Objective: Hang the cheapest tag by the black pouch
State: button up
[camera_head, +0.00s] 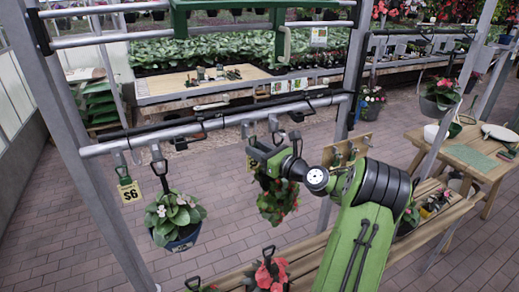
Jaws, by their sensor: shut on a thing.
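My gripper (257,152) is at the rail, shut on a small yellow tag (251,164) whose writing I cannot read. A yellow tag marked $6 (130,193) hangs from the rail at the left. Beside it hangs a dark pot (184,241) with green leaves and pale flowers. A red-flowered plant (278,203) hangs just below and behind my gripper, its container mostly hidden by foliage. I cannot clearly tell which container is the black pouch.
The grey rail (215,122) with several hooks runs across the frame. A wooden slatted bench (300,258) with potted plants lies below. A wooden table (480,165) stands at the right. Brick floor (75,225) is open at the left.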

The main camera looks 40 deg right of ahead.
jog(key=shift+w+d+r+p, duration=0.2)
jog(key=shift+w+p, duration=0.3)
jog(key=shift+w, duration=0.15)
jog(key=shift+w+f, duration=0.1)
jog(key=shift+f, duration=0.05)
jog(key=shift+w, duration=0.1)
jog(key=shift+w+d+p, duration=0.15)
jog(key=shift+w+p, duration=0.2)
jog(key=shift+p, duration=0.35)
jog(key=shift+f, duration=0.15)
jog(key=shift+w+f+p, duration=0.15)
jog(key=shift+f+p, duration=0.15)
jog(key=shift+f, duration=0.1)
